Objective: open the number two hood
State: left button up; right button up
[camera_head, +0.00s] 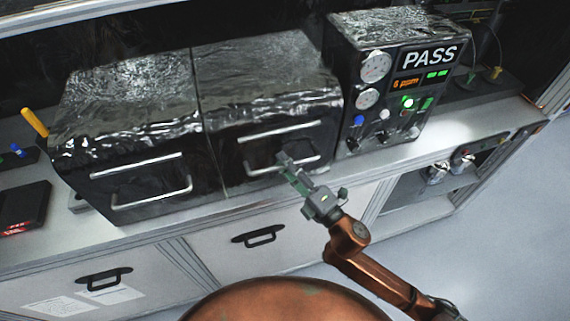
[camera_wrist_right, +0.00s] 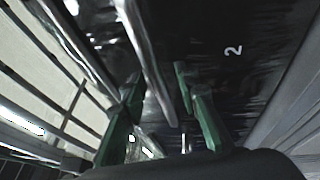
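The number two hood (camera_head: 265,85) is the right of two dark, shiny hoods in the head view, and it looks closed. Its metal handle (camera_head: 260,171) runs across the lower front. A white "2" marks the dark front (camera_wrist_right: 262,75) in the right wrist view. My right gripper (camera_head: 284,159) is at the middle of this handle and hides part of it. In the wrist view its green fingers (camera_wrist_right: 158,85) are apart, with a bright handle bar (camera_wrist_right: 135,30) running between them. I cannot tell whether they touch the bar. My left gripper is not in view.
The other hood (camera_head: 130,125) stands directly to the left, also closed. A test box reading PASS (camera_head: 430,57) with gauges and knobs stands close on the right. Drawers with black handles (camera_head: 258,236) lie below the counter edge. Open floor (camera_head: 500,240) is at the right.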

grip_shut()
dwell(0.6)
